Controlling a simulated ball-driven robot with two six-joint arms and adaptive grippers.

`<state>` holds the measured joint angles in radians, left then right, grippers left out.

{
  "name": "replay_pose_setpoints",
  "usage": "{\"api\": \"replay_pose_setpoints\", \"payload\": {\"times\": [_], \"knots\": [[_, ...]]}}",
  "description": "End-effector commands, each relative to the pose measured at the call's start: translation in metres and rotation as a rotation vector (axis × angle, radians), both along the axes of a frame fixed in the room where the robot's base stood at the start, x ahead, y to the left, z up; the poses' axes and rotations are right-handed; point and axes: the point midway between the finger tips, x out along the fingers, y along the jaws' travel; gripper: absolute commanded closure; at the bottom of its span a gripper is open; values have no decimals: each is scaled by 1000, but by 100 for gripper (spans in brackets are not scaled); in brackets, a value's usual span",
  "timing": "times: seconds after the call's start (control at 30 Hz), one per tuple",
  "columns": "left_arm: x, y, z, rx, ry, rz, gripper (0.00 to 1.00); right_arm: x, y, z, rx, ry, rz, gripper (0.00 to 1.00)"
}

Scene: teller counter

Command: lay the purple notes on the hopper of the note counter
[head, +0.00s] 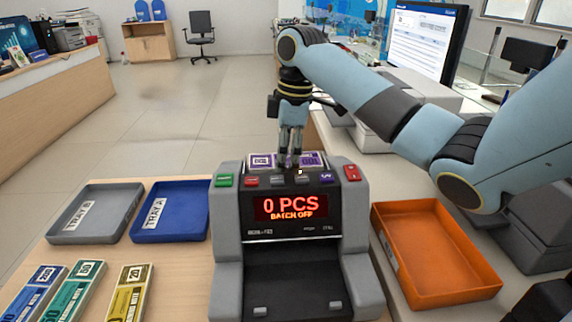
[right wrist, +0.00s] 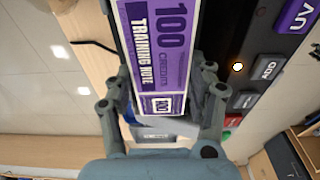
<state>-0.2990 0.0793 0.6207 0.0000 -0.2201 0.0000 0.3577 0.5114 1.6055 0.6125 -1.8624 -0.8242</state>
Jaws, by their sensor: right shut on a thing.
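The purple notes (head: 262,160) show at the top of the note counter, behind its button row, in the head view. In the right wrist view the bundle of purple notes (right wrist: 158,50) reads 100 and lies between the fingers. My right gripper (head: 290,158) points down and is shut on the purple notes; its fingers (right wrist: 165,95) flank the bundle. The note counter (head: 228,232) stands in the middle, its red display reading 0 PCS, BATCH OFF. The hopper is mostly hidden behind the counter's top; I cannot tell whether the notes touch it. My left gripper is not in view.
A grey tray B (head: 68,237) and a blue tray A (head: 182,232) lie left of the counter. Blue, green and yellow note bundles (head: 130,290) lie in front of them. An orange tray (head: 440,297) is at right. A monitor (head: 425,40) stands behind my right arm.

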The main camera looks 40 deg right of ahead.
Motion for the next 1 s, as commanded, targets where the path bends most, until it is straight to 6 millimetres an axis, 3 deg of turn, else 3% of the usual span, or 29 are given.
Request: {"api": "replay_pose_setpoints", "payload": {"times": [0.13, 0.47, 0.5, 0.63, 1.0], "knots": [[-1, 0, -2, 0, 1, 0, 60, -1, 0, -20, -1, 2, -1, 84], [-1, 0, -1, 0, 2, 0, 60, 0, 0, -22, 0, 0, -1, 84], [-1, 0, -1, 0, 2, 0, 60, 0, 0, -22, -1, -1, -1, 41], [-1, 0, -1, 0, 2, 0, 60, 0, 0, -22, -1, -1, -1, 24], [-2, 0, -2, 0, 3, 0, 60, 0, -1, -17, -2, -1, -1, 21]]}}
